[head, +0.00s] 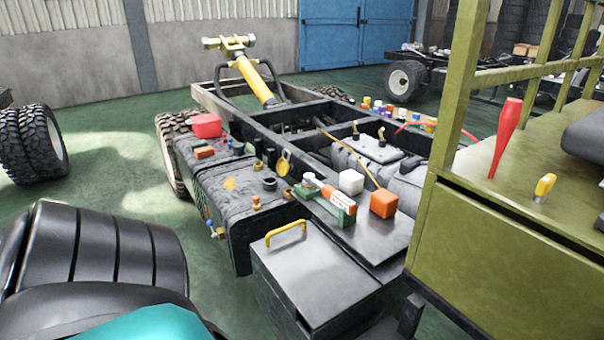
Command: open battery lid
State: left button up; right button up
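A dark grey box with a flat lid (325,279) stands at the near end of the truck chassis, low in the middle of the head view. It looks like the battery box. A yellow handle (286,232) is on the lid near its far left edge. The lid lies flat and appears shut. The inside of the box is hidden. Neither my left nor my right gripper is in view, and nothing is seen touching the lid or handle.
A black tank (228,188) adjoins the box at its far left. An olive cab body (500,262) with a red cone-shaped object (505,135) blocks the right side.

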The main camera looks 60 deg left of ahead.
aim_at(311, 276)
jog(key=u, duration=1.75)
